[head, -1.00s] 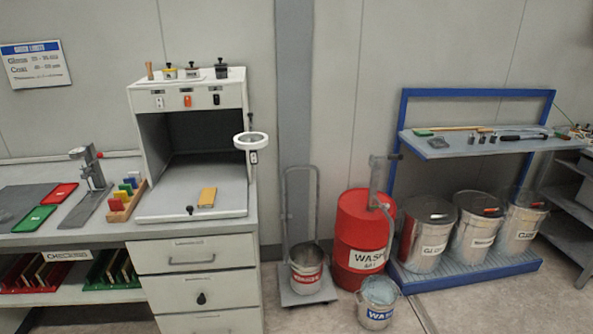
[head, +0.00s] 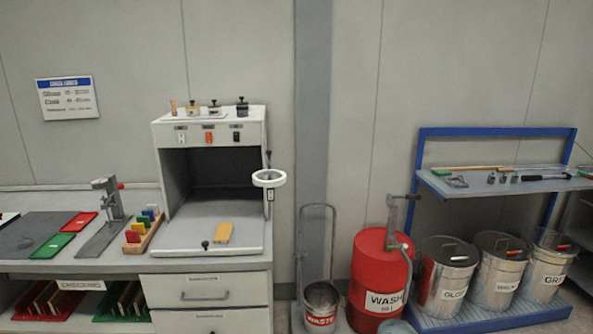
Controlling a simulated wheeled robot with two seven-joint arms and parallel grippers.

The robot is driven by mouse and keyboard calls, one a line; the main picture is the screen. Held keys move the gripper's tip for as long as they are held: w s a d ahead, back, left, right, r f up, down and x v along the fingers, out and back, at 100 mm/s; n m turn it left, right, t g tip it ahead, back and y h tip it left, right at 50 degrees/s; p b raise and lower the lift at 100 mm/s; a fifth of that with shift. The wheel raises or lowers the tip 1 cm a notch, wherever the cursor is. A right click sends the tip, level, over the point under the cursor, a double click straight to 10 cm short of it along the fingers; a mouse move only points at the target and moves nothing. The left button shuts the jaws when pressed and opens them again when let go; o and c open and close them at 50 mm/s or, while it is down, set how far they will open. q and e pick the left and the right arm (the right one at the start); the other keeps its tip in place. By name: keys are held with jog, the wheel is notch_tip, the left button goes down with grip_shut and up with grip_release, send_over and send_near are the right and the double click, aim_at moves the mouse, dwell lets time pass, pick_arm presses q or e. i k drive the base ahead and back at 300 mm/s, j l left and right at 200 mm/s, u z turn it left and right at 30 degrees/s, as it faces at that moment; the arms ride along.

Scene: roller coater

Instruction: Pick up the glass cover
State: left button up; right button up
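I cannot pick out a glass cover for certain in the head view. Lidded metal bins stand at the right: one labelled with letters starting "GLO" (head: 445,282), a middle one (head: 496,275) and one starting "GR" (head: 546,270). Their tops look dark or see-through, with small handles. A grey mat (head: 25,235) lies on the bench at the left, with a red panel (head: 80,222) and a green panel (head: 53,245) by it. Neither of my grippers is in view.
A white open-front booth (head: 167,133) stands on the bench, with a yellow panel (head: 223,233) on its floor and a ring magnifier (head: 269,172) at its side. A red wash drum (head: 375,300) and a waste bucket (head: 321,307) stand between the bench and the blue rack (head: 419,165).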

aim_at(25, 243)
jog(key=u, duration=1.7)
